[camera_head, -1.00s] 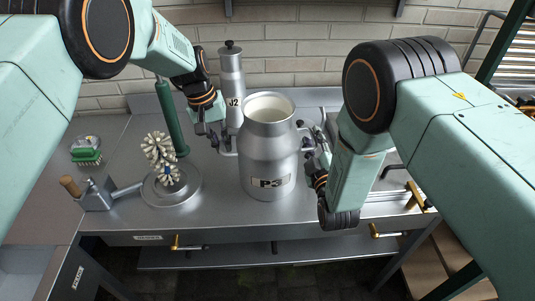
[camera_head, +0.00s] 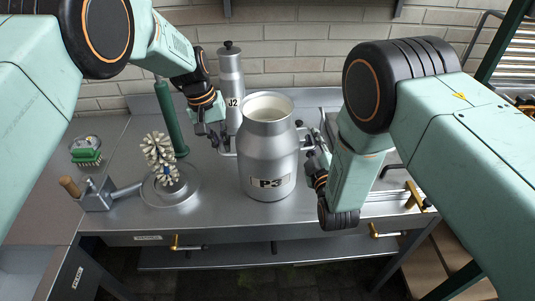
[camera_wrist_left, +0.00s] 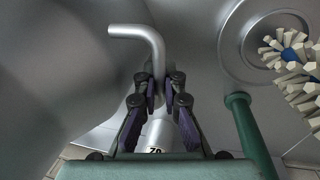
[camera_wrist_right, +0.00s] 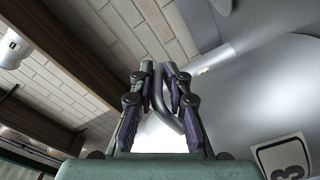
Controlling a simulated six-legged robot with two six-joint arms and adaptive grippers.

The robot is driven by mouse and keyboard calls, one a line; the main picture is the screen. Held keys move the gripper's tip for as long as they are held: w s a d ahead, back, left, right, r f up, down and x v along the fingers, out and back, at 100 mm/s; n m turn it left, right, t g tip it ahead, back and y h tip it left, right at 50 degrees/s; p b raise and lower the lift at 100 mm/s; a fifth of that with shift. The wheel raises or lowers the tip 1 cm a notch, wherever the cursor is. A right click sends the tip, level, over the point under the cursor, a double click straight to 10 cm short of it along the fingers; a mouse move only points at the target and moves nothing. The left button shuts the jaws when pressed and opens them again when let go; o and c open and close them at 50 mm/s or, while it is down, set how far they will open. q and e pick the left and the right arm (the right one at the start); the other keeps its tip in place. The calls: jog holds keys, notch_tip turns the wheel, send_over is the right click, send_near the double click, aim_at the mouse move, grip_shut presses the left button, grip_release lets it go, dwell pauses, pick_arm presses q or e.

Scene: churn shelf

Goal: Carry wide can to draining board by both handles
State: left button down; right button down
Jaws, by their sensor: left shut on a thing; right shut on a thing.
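The wide can (camera_head: 268,150) is a grey metal churn labelled P3, upright at the middle of the steel counter in the head view, its open top showing something whitish. My left gripper (camera_head: 222,143) is at its left side, and in the left wrist view its fingers (camera_wrist_left: 158,92) are shut on a bent metal handle (camera_wrist_left: 150,40). My right gripper (camera_head: 312,150) is at its right side, and in the right wrist view its fingers (camera_wrist_right: 166,85) are shut on the other handle (camera_wrist_right: 188,120). I cannot tell whether the can touches the counter. The draining board (camera_head: 385,195) shows partly behind my right arm.
A slim can labelled J2 (camera_head: 231,80) stands close behind the wide can. A round brush stand (camera_head: 165,188) with white bristles, a green post (camera_head: 172,125), a green brush (camera_head: 87,156) and a metal block with a wooden handle (camera_head: 95,195) are at the left.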

pick_arm(q)
jog(key=shift+w+a+r, duration=0.1)
jog(key=shift+w+r, duration=0.15)
pick_arm(e)
jog(key=shift+a+r, duration=0.15)
jog(key=shift+r, duration=0.05)
